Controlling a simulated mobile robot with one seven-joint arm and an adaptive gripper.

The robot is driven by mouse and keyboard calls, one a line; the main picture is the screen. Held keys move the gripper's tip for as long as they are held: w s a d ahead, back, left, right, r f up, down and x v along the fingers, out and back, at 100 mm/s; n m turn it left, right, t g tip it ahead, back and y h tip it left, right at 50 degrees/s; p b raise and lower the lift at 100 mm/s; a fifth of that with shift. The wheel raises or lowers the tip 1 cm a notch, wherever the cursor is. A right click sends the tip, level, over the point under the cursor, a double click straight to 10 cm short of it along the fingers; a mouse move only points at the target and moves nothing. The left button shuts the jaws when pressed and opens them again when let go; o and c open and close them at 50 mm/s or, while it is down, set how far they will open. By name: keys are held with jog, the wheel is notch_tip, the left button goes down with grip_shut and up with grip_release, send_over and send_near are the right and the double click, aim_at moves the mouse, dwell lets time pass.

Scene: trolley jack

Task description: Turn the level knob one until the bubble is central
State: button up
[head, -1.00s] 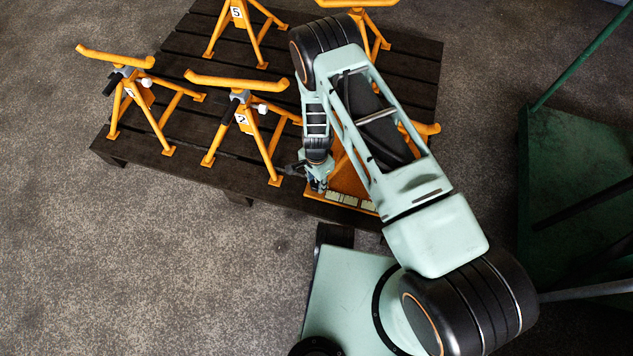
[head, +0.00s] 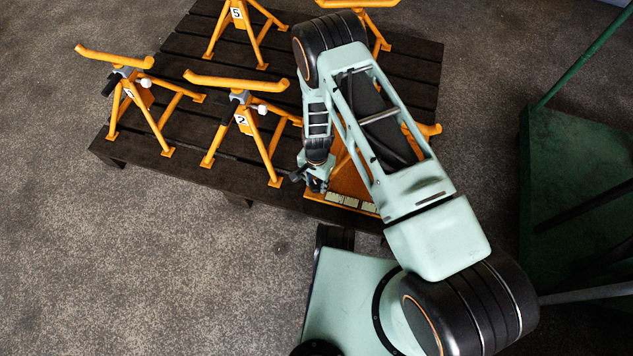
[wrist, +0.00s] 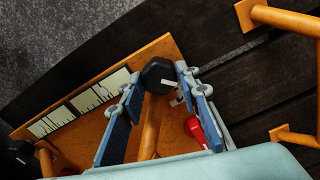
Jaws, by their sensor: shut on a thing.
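In the wrist view a black knob (wrist: 158,77) with a white mark sits at the corner of an orange plate (wrist: 150,52), between the blue-padded fingers of my gripper (wrist: 157,92). My gripper is shut on this knob. Pale level strips with dark tick lines (wrist: 75,105) lie along the plate's edge; I cannot make out a bubble. The strips also show in the head view (head: 350,201), at the plate's front edge. There my gripper (head: 317,185) is at the plate's left front corner, and my arm hides the knob.
A second black knob (wrist: 20,151) is at the wrist view's left edge. A red part (wrist: 196,127) is near the right finger. Orange stands, including one marked 2 (head: 243,120), crowd the dark slatted pallet (head: 190,40). A green frame (head: 575,160) stands at right.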

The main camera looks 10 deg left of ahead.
aim_at(317, 185)
jog(key=o, duration=1.2)
jog(key=shift+c, duration=0.2)
notch_tip(317, 185, up, 12)
